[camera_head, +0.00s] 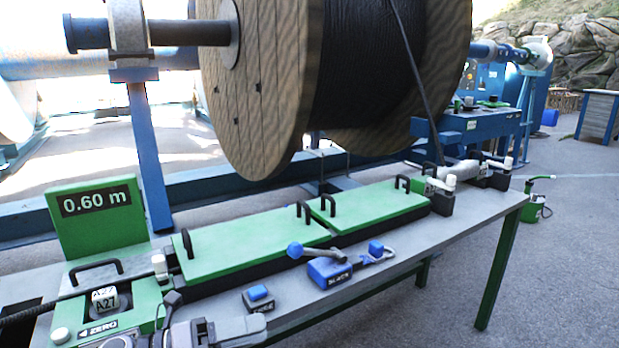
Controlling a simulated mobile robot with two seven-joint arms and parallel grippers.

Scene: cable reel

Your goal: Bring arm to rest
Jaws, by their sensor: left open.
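My left gripper (236,331) is low in the head view at the bottom edge, partly cut off by the frame. It is open, and I see nothing between its fingers. It is at the near edge of the workbench (365,296), just in front of the small box with a blue button (259,297) and right of the green ZERO panel (105,328). I cannot tell whether it touches the bench. My right gripper is not in view.
A large wooden cable reel (262,90) with black cable stands behind the bench. Green covers (250,245) with black handles line the bench. A display (95,205) reads 0.60 m. A blue SLACK box (330,271) with a lever sits nearby. Open floor lies right.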

